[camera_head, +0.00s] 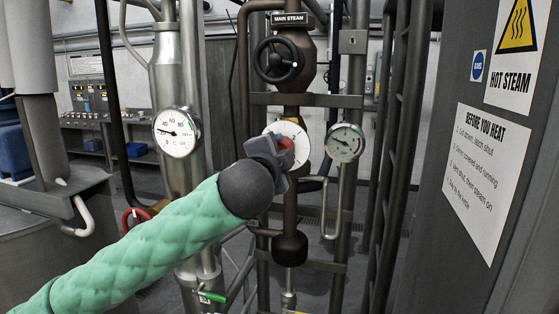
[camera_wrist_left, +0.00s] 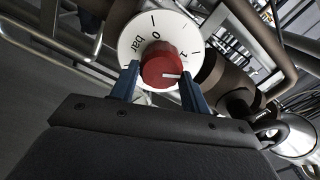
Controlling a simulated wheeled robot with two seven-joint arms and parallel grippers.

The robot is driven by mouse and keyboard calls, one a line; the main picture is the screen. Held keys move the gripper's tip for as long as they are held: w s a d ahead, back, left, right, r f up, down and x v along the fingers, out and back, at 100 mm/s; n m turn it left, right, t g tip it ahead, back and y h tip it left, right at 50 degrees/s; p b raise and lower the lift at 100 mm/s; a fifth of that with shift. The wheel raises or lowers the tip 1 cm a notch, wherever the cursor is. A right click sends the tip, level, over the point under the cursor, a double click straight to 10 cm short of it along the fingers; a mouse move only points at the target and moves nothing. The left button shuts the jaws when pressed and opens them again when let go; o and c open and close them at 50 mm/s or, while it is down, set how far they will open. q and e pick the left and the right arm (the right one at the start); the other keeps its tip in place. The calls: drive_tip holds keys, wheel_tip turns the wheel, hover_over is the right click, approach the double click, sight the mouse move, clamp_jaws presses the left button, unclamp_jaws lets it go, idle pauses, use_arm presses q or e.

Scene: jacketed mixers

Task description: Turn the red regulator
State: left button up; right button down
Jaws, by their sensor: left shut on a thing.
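The red regulator (camera_wrist_left: 162,66) is a round red knob with a white pointer line, in front of a white dial (camera_wrist_left: 132,42) marked in bar. In the left wrist view the two blue fingers of my left gripper (camera_wrist_left: 160,82) stand on either side of the knob, shut on it. The pointer line points to the right in the wrist view, toward the lower right part of the dial. My right gripper is not in view.
A black handwheel (camera_head: 278,60) sits above on the main steam pipe. A temperature gauge (camera_head: 176,133) is to the left and a pressure gauge (camera_head: 345,142) close on the right. A grey panel with a white instruction sign (camera_head: 492,180) stands at the right.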

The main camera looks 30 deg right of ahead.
use_arm(q)
drive_tip(key=shift+f+m+b, duration=0.2)
drive_tip(key=shift+m+b, duration=1.05)
drive_tip(key=shift+m, duration=1.45)
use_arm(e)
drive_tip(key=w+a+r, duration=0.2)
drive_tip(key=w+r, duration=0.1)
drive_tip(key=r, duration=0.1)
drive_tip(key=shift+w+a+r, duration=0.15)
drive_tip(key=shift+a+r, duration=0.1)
use_arm(q)
drive_tip(key=o, duration=1)
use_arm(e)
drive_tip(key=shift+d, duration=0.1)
use_arm(q)
drive_tip(key=v, duration=0.7)
drive_tip(key=shift+s+a+b, duration=0.25)
drive_tip(key=shift+s+b, duration=0.05)
drive_tip(key=shift+b, duration=0.15)
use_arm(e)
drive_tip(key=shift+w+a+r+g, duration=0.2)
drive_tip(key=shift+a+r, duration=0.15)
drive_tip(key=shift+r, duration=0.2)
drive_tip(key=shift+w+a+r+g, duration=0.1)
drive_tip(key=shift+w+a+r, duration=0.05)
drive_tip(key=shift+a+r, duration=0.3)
